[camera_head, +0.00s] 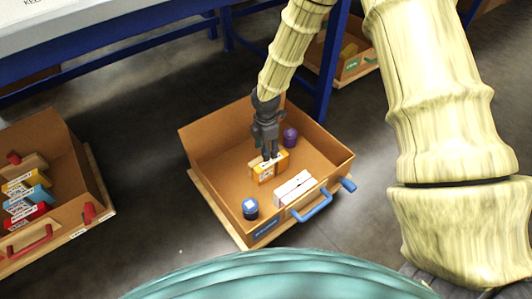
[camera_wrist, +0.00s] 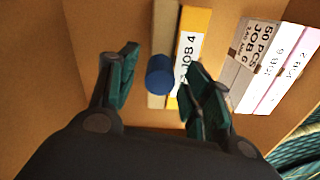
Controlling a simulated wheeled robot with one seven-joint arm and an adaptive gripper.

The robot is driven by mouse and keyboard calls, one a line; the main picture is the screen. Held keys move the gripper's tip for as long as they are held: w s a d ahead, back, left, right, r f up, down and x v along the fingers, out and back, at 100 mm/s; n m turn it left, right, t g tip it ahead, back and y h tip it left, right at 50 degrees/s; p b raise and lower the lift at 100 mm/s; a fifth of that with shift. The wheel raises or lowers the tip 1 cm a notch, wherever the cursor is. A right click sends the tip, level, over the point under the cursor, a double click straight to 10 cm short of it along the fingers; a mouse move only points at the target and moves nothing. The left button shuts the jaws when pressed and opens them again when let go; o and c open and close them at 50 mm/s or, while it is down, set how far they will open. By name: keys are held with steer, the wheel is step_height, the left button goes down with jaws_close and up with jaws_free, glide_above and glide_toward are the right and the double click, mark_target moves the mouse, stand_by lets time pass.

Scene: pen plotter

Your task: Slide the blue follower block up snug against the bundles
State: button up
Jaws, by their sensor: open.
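The follower block is a tan board (camera_wrist: 160,45) with a round blue knob (camera_wrist: 160,75), seen in the wrist view. A yellow bundle (camera_wrist: 193,40) marked JOB 4 stands along its right side, apparently touching it. Further right, across a strip of bare crate floor, stand a grey-brown bundle (camera_wrist: 250,60) and pale pink-edged bundles (camera_wrist: 282,68). My gripper (camera_wrist: 163,72) is open, one finger left of the knob, the other over the yellow bundle's right side. In the head view my gripper (camera_head: 268,157) reaches down by the yellow bundle (camera_head: 264,175) and largely hides the follower.
The brown crate (camera_head: 215,147) has a blue front handle (camera_head: 312,206). A dark blue can (camera_head: 250,209) stands in its front left corner and a purple can (camera_head: 290,136) toward the back. Another crate (camera_head: 83,178) with bundles is at left. A blue-framed table (camera_head: 130,50) stands behind.

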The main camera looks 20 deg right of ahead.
steer(key=shift+f, duration=0.45)
